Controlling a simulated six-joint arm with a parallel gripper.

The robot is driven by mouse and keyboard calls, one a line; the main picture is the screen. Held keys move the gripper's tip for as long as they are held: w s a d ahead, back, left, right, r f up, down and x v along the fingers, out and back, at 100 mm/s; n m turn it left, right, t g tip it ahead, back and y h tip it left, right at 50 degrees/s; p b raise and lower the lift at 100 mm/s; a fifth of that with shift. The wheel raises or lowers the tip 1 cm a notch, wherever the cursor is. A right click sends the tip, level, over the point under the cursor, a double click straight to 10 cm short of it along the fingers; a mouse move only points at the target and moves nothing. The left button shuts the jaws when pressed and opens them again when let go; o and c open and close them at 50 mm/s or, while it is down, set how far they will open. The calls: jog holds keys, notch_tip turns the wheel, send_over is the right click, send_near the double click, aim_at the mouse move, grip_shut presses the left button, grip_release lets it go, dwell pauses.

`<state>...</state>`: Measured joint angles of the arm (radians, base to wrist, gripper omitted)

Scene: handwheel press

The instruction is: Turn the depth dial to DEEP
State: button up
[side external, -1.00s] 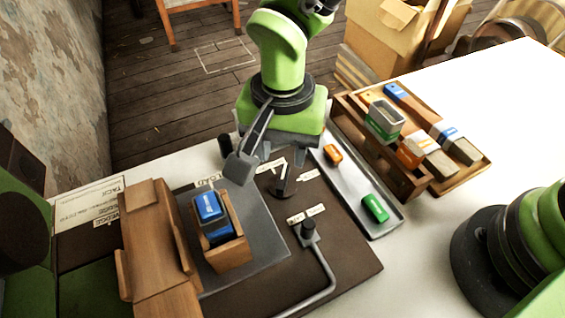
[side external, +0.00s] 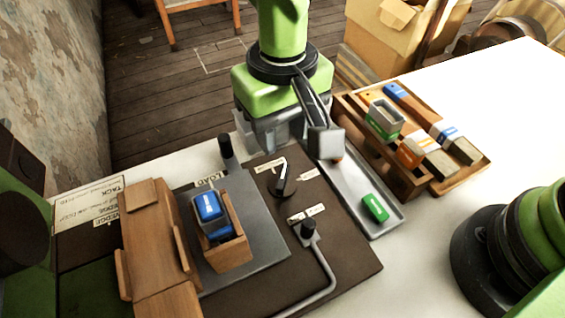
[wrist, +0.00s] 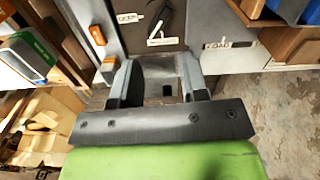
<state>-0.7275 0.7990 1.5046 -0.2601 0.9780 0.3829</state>
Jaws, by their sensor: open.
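The depth dial (side external: 284,182) is a small black knob with a white pointer line on the dark brown board, between two small white labels whose words I cannot read. The dial also shows at the top of the wrist view (wrist: 158,24). My gripper (wrist: 158,78) is open and empty, its two fingers apart. In the side view it is behind the dial and apart from it, with its fingertips partly hidden by the hand and the wrist camera mount.
A wooden holder with a blue block (side external: 208,207) is on the grey LOAD plate (side external: 265,262). A grey tray (side external: 385,228) with a green block (side external: 375,207) lies right. A black post (side external: 225,146) stands left.

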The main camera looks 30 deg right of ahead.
aim_at(282, 176)
notch_tip(282, 176, down, 10)
jog(key=n, duration=2.7)
grip_shut()
